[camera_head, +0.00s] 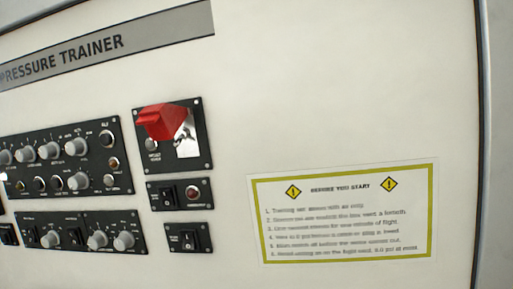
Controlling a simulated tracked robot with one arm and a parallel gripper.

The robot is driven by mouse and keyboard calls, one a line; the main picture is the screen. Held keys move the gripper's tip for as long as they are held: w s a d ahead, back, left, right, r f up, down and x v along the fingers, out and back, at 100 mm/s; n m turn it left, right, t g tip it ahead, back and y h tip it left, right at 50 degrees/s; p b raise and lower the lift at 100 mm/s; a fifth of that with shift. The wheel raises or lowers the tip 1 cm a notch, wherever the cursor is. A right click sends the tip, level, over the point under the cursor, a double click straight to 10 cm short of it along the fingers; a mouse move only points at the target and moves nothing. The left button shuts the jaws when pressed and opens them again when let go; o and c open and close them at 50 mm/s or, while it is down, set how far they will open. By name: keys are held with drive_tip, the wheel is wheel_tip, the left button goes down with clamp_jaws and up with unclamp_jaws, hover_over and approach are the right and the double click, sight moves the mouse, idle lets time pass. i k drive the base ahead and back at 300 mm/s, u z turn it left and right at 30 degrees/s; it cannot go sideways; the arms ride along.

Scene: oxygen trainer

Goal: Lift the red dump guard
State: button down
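The red dump guard (163,122) is on a small black panel (203,163) left of the middle of the view. It juts out from the panel's upper part toward the lower left. A bright metal plate (187,142) with a small dark detail shows below and right of it. The guard seems tilted up off this plate, but I cannot tell its exact angle. A round knob or button (152,145) sits just below the guard's left end. My gripper is not in view, and nothing is seen touching the guard.
Below are two small black switch panels, one with a rocker and red lamp (193,193), one with a single rocker (188,240). Knob panels (60,160) fill the left. A yellow-framed notice (345,212) is at the lower right. The white face around the guard is clear.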

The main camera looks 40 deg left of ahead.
sight(161, 121)
drive_tip(key=z, duration=0.5)
drive_tip(key=k, duration=1.6)
drive_tip(key=u, duration=0.8)
drive_tip(key=i, duration=1)
drive_tip(key=z, duration=0.05)
